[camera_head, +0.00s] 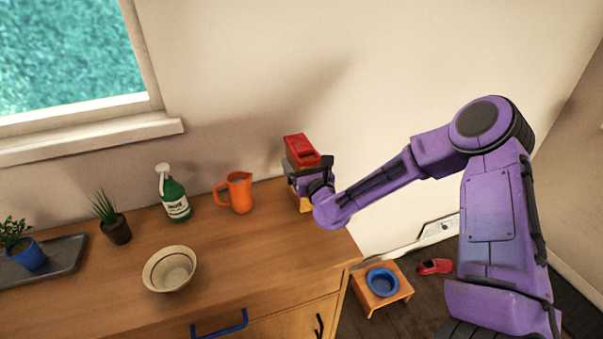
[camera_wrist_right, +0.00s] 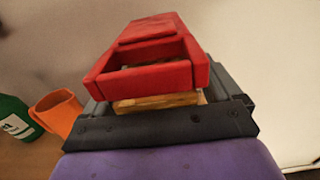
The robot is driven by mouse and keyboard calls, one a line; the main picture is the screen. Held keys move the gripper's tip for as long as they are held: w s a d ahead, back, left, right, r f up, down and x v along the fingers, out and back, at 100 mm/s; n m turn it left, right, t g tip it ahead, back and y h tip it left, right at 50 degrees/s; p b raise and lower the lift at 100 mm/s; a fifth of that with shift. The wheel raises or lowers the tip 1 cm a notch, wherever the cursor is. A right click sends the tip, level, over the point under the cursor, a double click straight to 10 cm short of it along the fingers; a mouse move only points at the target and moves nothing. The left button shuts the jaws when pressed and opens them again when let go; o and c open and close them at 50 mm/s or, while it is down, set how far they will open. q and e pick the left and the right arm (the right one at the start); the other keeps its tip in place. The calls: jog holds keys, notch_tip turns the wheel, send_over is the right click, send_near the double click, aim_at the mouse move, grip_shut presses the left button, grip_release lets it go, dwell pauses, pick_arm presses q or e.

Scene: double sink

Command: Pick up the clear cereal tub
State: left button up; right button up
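The cereal tub (camera_head: 301,150) has a red lid and an orange-tan body, seemingly its contents showing through. It is upright at the right end of the wooden counter, near the wall. My right gripper (camera_head: 309,168) reaches it from the right, with one dark finger on each side just below the lid. In the right wrist view, the red lid (camera_wrist_right: 150,70) fills the middle, and the fingers lie close against the body (camera_wrist_right: 157,101) on both sides. The gripper and wrist hide much of the tub, and I cannot tell whether its base touches the counter. My left gripper is out of view.
An orange pitcher (camera_head: 238,194) stands left of the tub, then a green spray bottle (camera_head: 174,197). A beige bowl (camera_head: 170,269) sits near the front. Potted plants (camera_head: 116,229) and a dark tray (camera_head: 66,255) are farther left. Counter between bowl and tub is clear.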

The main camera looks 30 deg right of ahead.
jog(key=c, duration=1.1)
notch_tip(320, 180, up, 10)
jog(key=shift+b, duration=0.35)
